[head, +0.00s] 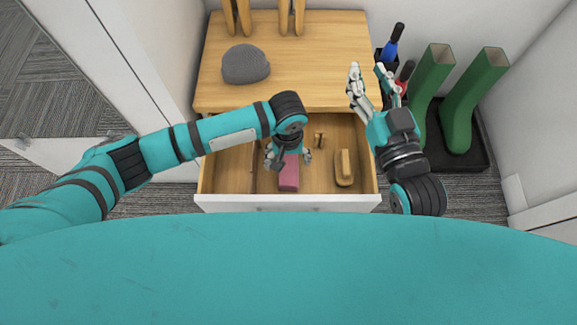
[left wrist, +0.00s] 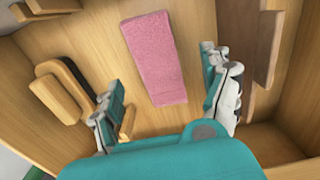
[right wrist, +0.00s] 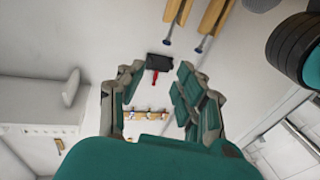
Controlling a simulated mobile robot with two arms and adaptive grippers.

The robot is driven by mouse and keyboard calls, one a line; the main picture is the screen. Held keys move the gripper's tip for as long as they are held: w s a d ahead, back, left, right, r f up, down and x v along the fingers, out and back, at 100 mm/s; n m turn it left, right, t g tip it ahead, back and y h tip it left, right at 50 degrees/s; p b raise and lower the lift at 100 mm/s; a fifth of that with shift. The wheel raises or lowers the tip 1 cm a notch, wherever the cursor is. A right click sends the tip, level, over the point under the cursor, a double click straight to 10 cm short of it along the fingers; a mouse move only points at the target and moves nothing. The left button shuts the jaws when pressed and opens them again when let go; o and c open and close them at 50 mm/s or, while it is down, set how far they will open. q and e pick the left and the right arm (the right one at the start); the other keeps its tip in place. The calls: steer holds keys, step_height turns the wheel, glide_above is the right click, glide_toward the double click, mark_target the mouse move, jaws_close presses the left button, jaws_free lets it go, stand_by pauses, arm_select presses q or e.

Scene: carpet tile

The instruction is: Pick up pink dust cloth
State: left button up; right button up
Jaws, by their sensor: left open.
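The pink dust cloth (head: 289,176) lies in the open drawer, folded into a flat strip. It also shows in the left wrist view (left wrist: 154,58), lying on the drawer floor. My left gripper (head: 288,158) is over the drawer just at the cloth. In the left wrist view its fingers (left wrist: 165,100) stand apart on either side of the cloth's near end, with nothing held. The left wrist hides part of the cloth in the head view. My right gripper (head: 370,82) is raised at the right of the cabinet; its fingers (right wrist: 158,95) are apart and empty.
The drawer (head: 225,178) has a wooden divider and a wooden-backed brush (head: 344,167) at its right. A grey knit hat (head: 245,64) lies on the cabinet top (head: 320,60). Green boots (head: 463,110) stand on a dark tray at the right.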

mark_target(288, 164)
arm_select(q)
step_height(288, 164, down, 2)
steer(key=shift+w+d+f+b, duration=0.1)
steer(key=shift+b, duration=0.55)
step_height(288, 164, down, 2)
steer(key=shift+f+b, duration=0.25)
steer(key=shift+b, duration=0.45)
steer(key=shift+f, duration=0.15)
steer(key=c, duration=1.2)
arm_select(e)
steer(key=s+r+t+y, duration=0.2)
steer(key=s+r+t, duration=0.3)
steer(key=r+t, duration=0.3)
step_height(288, 164, up, 3)
steer(key=shift+a+r+y, duration=0.1)
steer(key=shift+a+y, duration=0.05)
steer(key=shift+y, duration=0.25)
